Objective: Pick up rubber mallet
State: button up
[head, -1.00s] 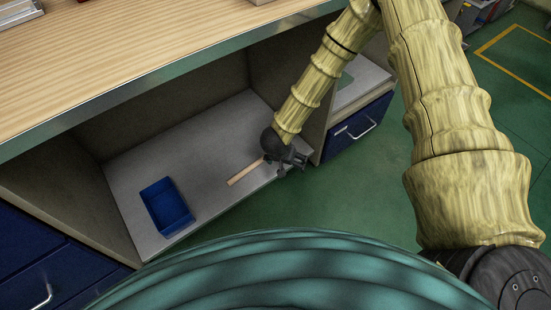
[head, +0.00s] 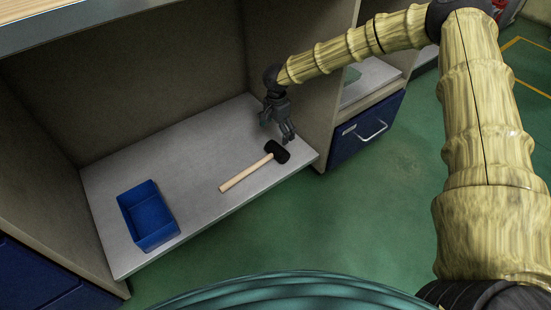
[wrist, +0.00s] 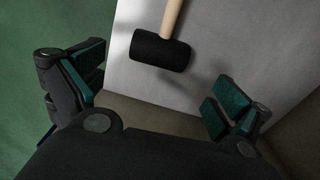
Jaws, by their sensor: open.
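The rubber mallet (head: 256,164) lies on the grey shelf (head: 205,150), with a black head at the right and a pale wooden handle pointing to the lower left. In the wrist view its black head (wrist: 160,50) shows between and ahead of my fingers, with part of the handle running up out of the picture. My gripper (head: 277,128) is open and empty, above the shelf just behind the mallet head. In the wrist view my gripper (wrist: 155,90) has its two teal-padded fingers spread wide, apart from the mallet.
A blue open bin (head: 148,218) stands on the shelf to the left of the mallet. A side panel (head: 305,70) rises close to the right of my gripper, with a blue drawer (head: 366,130) beyond it. The shelf between bin and mallet is clear.

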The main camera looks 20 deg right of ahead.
aim_at(276, 148)
notch_tip(276, 148, down, 6)
jog(key=b, duration=0.2)
jog(key=shift+r+b, duration=0.15)
jog(key=shift+b, duration=0.2)
jog(key=f+b, duration=0.4)
jog(key=f, duration=0.1)
jog(key=shift+a, duration=0.2)
jog(key=c, duration=1.1)
